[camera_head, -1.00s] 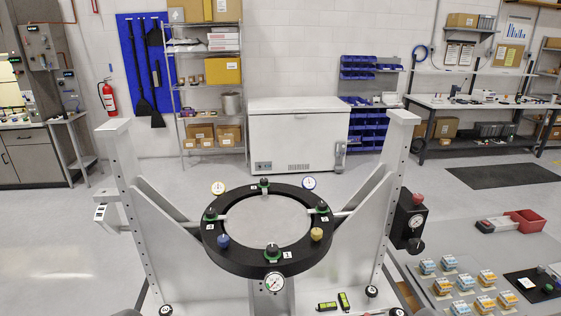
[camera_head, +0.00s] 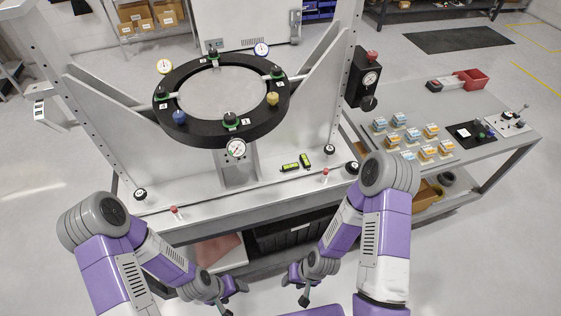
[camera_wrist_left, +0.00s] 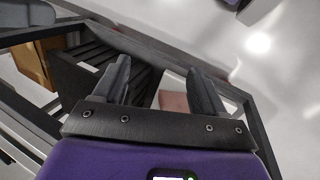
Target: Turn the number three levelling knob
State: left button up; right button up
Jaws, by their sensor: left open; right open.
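A black ring (camera_head: 167,131) stands above the white fixture bench. Small white number labels lie beside knobs, too small to read for certain. My left gripper (camera_head: 232,298) is open and empty, low in front of the bench, well below the ring. Its open jaws also show in the left wrist view (camera_wrist_left: 162,92). My right gripper (camera_head: 297,288) is open and empty, low in front of the bench.
White uprights and slanted braces flank the ring. A dial gauge (camera_head: 236,149) hangs at its front. Blue (camera_head: 179,117) and yellow (camera_head: 272,98) knobs sit on it. A grey side table (camera_head: 408,110) with small blocks stands right.

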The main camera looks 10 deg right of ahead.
aim_at(139, 194)
jog(key=k, duration=0.5)
jog(key=u, duration=1.5)
jog(key=i, duration=0.8)
jog(key=z, duration=1.2)
